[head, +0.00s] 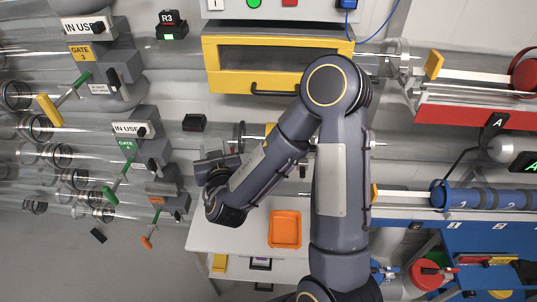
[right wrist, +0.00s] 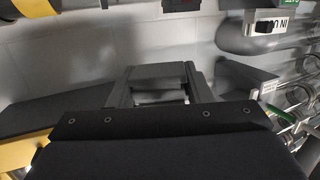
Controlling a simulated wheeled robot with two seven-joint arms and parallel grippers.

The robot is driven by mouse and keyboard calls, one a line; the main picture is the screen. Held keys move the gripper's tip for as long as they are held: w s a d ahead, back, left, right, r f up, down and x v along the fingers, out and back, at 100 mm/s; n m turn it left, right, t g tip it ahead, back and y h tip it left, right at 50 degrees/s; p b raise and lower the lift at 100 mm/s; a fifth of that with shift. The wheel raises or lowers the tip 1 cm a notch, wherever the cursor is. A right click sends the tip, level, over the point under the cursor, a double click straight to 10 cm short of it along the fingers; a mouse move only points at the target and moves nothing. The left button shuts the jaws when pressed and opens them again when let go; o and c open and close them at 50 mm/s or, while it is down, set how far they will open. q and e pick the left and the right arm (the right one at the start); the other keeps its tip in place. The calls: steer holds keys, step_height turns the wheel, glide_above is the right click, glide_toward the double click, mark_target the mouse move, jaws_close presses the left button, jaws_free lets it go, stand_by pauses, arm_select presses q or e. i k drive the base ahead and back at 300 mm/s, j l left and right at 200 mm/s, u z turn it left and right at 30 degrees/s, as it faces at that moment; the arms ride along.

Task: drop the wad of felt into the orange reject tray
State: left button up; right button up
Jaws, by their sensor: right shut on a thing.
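The orange reject tray (head: 285,231) sits on the white bench in the lower middle of the head view, and it looks empty. My right gripper (head: 212,164) is up and to the left of the tray, well apart from it, in front of the tube rack. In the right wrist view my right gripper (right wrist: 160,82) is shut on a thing. A grey mass (right wrist: 160,88) shows between its fingers; I take it to be the wad of felt, though its shape is hard to make out. My left gripper is not in view.
A yellow-framed box (head: 280,65) with a black handle is above. Clear tubes with gate levers (head: 105,190) stand at the left. The white bench (head: 232,237) is bare left of the tray. Blue holders (head: 490,197) and a red-topped container (head: 428,272) are at the right.

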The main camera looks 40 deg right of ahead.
mark_target(287, 236)
steer(key=z, duration=1.9)
steer(key=j+z, duration=0.55)
steer(key=z, duration=0.3)
steer(key=k+j+z, duration=0.1)
steer(key=j+z, duration=0.15)
steer(key=z, duration=0.15)
steer(key=k+j+z, duration=0.15)
steer(key=z, duration=0.25)
steer(key=k+j, duration=0.1)
steer(key=j, duration=0.15)
